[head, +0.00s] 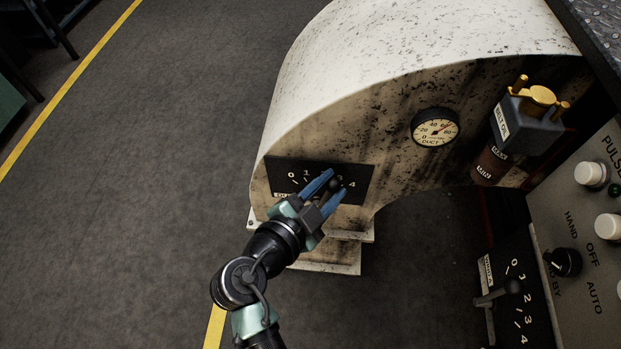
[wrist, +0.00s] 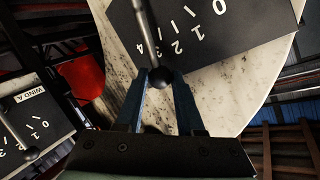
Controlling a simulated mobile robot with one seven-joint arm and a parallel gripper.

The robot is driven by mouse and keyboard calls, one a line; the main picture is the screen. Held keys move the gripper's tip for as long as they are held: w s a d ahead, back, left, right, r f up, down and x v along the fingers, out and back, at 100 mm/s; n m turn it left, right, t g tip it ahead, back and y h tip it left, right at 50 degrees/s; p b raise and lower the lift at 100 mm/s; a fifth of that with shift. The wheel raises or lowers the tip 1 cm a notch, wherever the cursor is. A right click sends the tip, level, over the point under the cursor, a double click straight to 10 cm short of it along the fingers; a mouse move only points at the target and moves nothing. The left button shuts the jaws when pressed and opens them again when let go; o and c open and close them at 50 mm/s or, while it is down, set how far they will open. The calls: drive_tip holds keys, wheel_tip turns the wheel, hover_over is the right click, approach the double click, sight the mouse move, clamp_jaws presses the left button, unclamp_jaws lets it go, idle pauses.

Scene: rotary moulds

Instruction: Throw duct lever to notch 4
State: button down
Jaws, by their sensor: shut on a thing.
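The duct lever plate (head: 276,176) is black with white numbers, on the front of the pale, speckled duct housing. The lever's dark ball knob (wrist: 160,77) lies between the blue fingertips of my gripper (head: 336,183), which is shut on it. The lever's metal rod (wrist: 143,30) runs up from the knob in the wrist view. In the head view my fingers and the knob cover the middle numbers, and the knob is just left of the 4. In the wrist view the rod lies beside the 4 end of the scale. I cannot tell the exact notch.
A round duct gauge (head: 435,127) is set in the housing (head: 400,35). A belt oil unit (head: 527,112) stands to its right. Another numbered lever (head: 497,294) and a switch panel (head: 592,245) are at lower right. Open floor lies left.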

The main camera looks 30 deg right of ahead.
drive_tip(key=shift+s+d+f+m+t+y+b, duration=0.15)
drive_tip(key=shift+s+d+f+m+y, duration=0.25)
drive_tip(key=shift+s+d+m+y, duration=0.25)
drive_tip(key=shift+s+d+f+m+t+y+b, duration=0.1)
drive_tip(key=shift+s+d+f+m+y, duration=0.25)
drive_tip(key=shift+d, duration=0.35)
drive_tip(key=shift+s+d+f+m+t+y+b, duration=0.15)
drive_tip(key=shift+s+d+f+m+y, duration=0.3)
drive_tip(key=shift+d+m+y, duration=0.2)
drive_tip(key=shift+d, duration=0.1)
drive_tip(key=c, duration=0.5)
unclamp_jaws()
drive_tip(key=shift+c, duration=0.2)
drive_tip(key=p+v, duration=0.3)
drive_tip(key=v, duration=1)
